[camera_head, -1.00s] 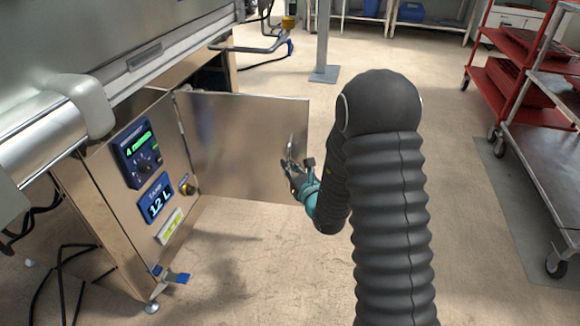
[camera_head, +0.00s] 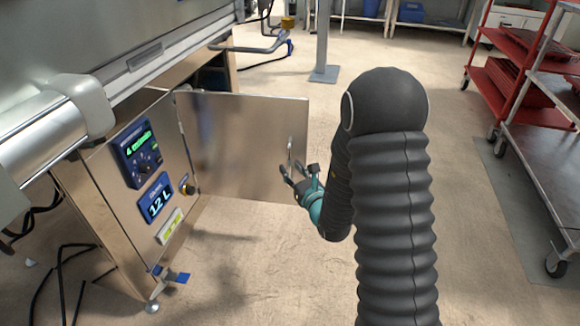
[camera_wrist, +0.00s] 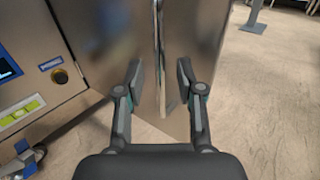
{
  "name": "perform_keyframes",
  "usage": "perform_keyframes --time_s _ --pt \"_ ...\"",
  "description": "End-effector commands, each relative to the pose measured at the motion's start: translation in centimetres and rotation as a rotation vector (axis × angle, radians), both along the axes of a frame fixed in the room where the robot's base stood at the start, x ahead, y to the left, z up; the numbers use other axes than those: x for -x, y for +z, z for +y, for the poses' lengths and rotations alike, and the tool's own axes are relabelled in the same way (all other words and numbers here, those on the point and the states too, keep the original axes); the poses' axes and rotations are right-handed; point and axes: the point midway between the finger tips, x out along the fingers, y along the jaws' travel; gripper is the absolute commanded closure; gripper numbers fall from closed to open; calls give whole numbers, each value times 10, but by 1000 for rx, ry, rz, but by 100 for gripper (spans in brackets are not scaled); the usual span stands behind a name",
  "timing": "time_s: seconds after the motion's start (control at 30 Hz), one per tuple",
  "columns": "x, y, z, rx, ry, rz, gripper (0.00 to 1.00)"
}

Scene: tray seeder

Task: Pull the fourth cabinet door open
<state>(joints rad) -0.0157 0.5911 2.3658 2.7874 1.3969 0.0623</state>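The cabinet door (camera_head: 235,145) is a shiny steel panel. It stands swung wide open, roughly square to the cabinet front, hinged at its left edge. Its upright bar handle (camera_head: 290,150) is near the free right edge. The handle also shows in the wrist view (camera_wrist: 161,55), between the lines of my two fingers. My gripper (camera_head: 292,172) is at the handle's lower end, with its fingers spread apart. In the wrist view my gripper (camera_wrist: 160,76) is open, with a gap on both sides of the handle; I cannot tell how far the fingertips reach past it.
The cabinet front (camera_head: 150,190) carries a control panel (camera_head: 138,152), a 12 L display (camera_head: 156,198) and a knob (camera_head: 187,186). A grey post (camera_head: 323,40) stands behind. A red cart (camera_head: 510,80) is at right. The floor around the door is clear.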

Motion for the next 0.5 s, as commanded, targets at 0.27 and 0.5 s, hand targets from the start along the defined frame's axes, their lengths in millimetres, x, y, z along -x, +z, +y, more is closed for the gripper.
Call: perform_keyframes --time_s 0.27,0.5 --pt "39 0 -15 0 -2 2 63" --pt "50 0 -19 0 -1 0 63"
